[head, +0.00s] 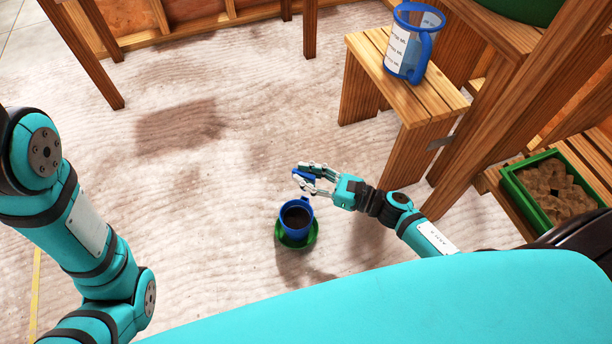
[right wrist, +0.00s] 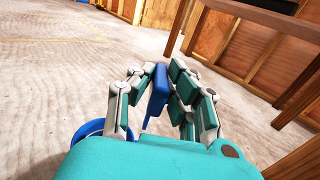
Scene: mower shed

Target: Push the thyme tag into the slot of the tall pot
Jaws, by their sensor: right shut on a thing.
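A blue tag (right wrist: 157,92) is between the fingers of my right gripper (head: 312,178), which is shut on it. The tag also shows in the head view (head: 303,174) as a small blue strip; no lettering on it can be read. A blue pot (head: 289,222) with dark soil stands upright on a green saucer on the floor, just below the gripper in the head view. Its rim shows at lower left in the right wrist view (right wrist: 83,129). The tag appears above the pot and apart from it. The slot cannot be made out. My left arm shows, but its gripper is out of view.
A wooden bench (head: 437,93) at upper right bears a blue-handled measuring jug (head: 398,49). A green tray (head: 519,196) of brown pots sits on a shelf at right. Wooden legs (head: 88,60) stand at upper left. The pale floor (head: 190,225) around the pot is clear.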

